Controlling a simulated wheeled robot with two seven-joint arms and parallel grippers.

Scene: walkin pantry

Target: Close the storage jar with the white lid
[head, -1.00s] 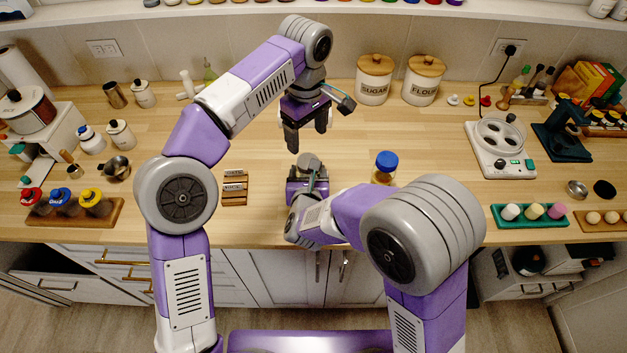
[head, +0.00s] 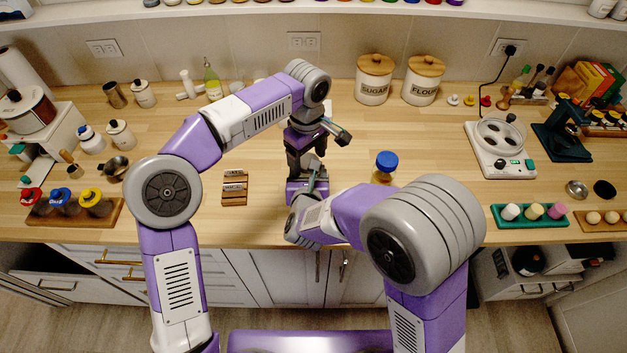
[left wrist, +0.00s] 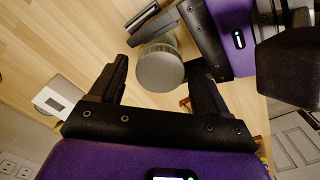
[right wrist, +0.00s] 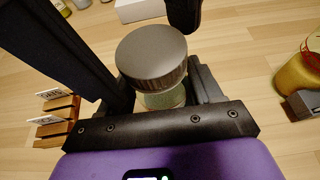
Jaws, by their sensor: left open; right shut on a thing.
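The storage jar (right wrist: 160,98) is clear glass with a round lid (right wrist: 152,52) on its top; the lid looks grey in this light. My right gripper (right wrist: 150,85) is shut around the jar, which stands upright between its fingers. In the left wrist view the lid (left wrist: 160,68) shows from above, between the fingers of my left gripper (left wrist: 160,78). The left gripper is open, with clear space beside the lid. In the head view my left gripper (head: 303,162) is just above my right gripper (head: 306,188), and both hide the jar.
A blue-lidded jar (head: 386,165) stands to the right of the grippers. Wooden blocks with labels (head: 234,187) lie to the left. Sugar (head: 374,82) and flour (head: 422,82) canisters stand at the back.

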